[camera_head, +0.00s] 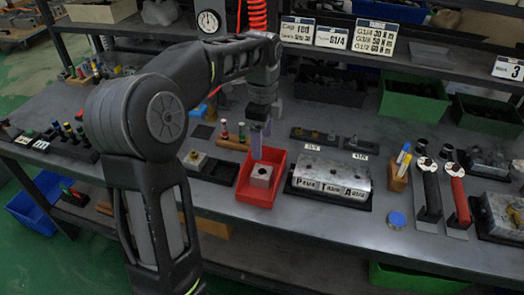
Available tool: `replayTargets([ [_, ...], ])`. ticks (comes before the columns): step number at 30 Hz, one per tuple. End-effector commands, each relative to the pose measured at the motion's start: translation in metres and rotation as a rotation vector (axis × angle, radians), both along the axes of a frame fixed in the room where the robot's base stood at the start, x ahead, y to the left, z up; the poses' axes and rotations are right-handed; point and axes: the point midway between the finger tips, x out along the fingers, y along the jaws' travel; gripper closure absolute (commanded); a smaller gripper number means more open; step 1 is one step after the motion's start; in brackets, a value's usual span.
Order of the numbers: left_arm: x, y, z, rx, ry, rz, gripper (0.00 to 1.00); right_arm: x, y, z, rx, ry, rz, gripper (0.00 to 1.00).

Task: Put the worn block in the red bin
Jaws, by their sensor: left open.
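The red bin (278,160) stands on the grey workbench, near the middle of the view. A small grey block (262,174) with a dark hole in its top sits inside the bin, toward its front. I take it to be the worn block, but wear is too small to make out. My left gripper (261,129) points down over the back part of the bin, above and behind the block. It is open and apart from the block; its fingertips are small and partly blurred. My right gripper is out of view.
A silver valve block (331,175) on a dark base stands right of the bin. Left of it are a dark tray (217,172) and another small block (195,158). Red- and black-handled tools (459,196) lie at right. Bare bench lies in front of the bin.

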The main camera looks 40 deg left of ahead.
Motion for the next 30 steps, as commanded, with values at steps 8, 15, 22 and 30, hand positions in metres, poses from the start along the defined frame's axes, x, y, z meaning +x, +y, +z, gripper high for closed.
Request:
replayTargets([
  [8,0.0000,-0.0002,0.0077,0.000,-0.001,-0.001,0.28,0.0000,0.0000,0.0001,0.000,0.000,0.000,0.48],
  [15,-0.0001,-0.0001,0.0073,0.000,0.000,0.000,0.28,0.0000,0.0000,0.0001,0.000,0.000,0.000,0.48],
  [22,-0.0001,-0.0001,0.0071,0.000,0.000,0.000,0.28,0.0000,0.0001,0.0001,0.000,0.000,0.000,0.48],
  [30,-0.0001,-0.0001,0.0093,0.000,0.000,0.000,0.28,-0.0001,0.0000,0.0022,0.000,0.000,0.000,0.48],
])
